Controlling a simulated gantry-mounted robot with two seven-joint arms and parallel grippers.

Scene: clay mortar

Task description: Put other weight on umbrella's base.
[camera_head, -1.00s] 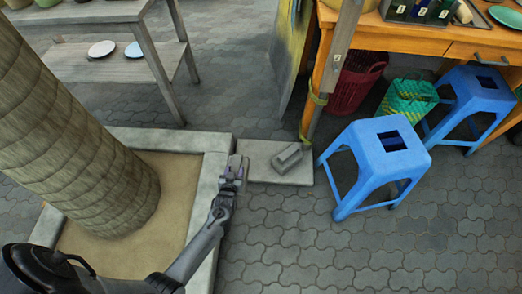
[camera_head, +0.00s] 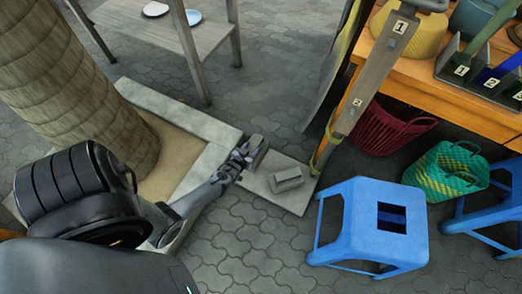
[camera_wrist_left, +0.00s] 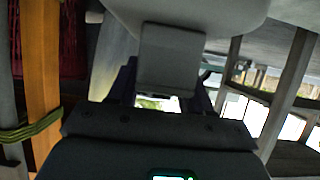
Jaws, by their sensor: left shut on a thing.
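The pale concrete slab (camera_head: 255,184) lies on the paving beside the planter's edge and looks like the umbrella's base. One grey block-shaped weight (camera_head: 287,179) rests on it. My left gripper (camera_head: 252,150) is at the slab's upper left end in the head view, shut on another grey weight. In the left wrist view the held weight (camera_wrist_left: 170,65) shows as a grey block between the dark fingers, below a larger pale grey shape at the top. I cannot tell whether the held weight touches the slab. My right gripper is not in view.
A grey post (camera_head: 360,90) with numbered tags and a green tie stands at the slab's right end. A blue stool (camera_head: 372,225), red basket (camera_head: 390,130) and green basket (camera_head: 448,172) are to the right. The planter's rim (camera_head: 200,124) and a tree trunk are left.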

